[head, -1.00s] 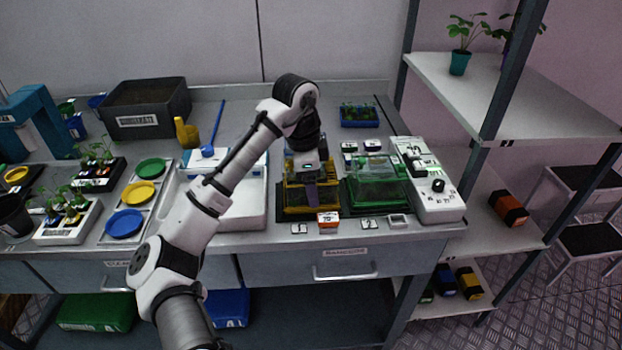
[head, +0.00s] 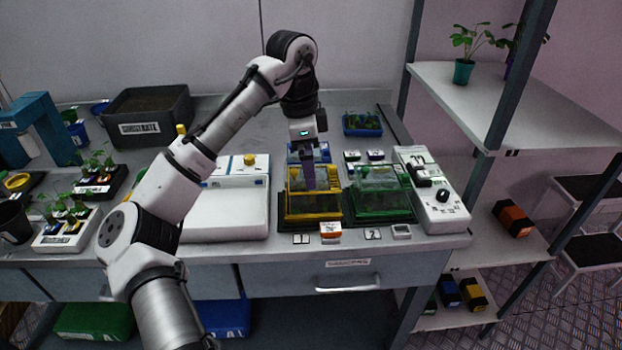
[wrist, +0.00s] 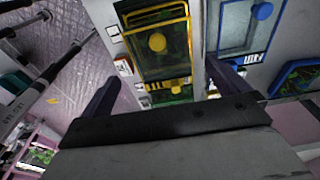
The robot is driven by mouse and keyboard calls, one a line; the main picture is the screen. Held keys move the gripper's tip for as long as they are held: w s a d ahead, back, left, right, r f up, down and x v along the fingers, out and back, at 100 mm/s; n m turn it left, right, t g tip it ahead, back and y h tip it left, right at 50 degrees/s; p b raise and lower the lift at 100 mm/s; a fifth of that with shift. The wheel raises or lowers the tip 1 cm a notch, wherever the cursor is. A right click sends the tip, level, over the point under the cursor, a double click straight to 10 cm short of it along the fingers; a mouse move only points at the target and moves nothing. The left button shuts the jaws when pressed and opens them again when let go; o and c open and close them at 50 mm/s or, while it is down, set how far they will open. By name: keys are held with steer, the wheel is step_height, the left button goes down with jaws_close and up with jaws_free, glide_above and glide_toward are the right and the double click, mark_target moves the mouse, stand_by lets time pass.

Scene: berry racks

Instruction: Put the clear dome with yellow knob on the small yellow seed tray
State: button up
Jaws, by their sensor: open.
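The clear dome with its yellow knob (wrist: 157,42) and yellow rim shows in the wrist view. It appears to sit on the small yellow seed tray (head: 313,217), which has dark green contents under the clear cover. Whether its rim is fully seated I cannot tell. My gripper (head: 309,183) is open and empty, pointing down just above the dome in the head view, partly covering it. In the wrist view my two fingers (wrist: 162,78) are spread wide, with the knob visible beyond the gap.
A green tray with a clear cover (head: 382,213) stands close on the right. A blue-rimmed cover with a blue knob (wrist: 262,11) lies behind. A white control box (head: 443,205) is farther right, and a white scale-like unit (head: 225,213) is left. Small labelled blocks line the front edge.

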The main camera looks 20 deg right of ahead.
steer(key=shift+a+r, duration=0.15)
steer(key=shift+r, duration=1.5)
steer(key=shift+w, duration=0.1)
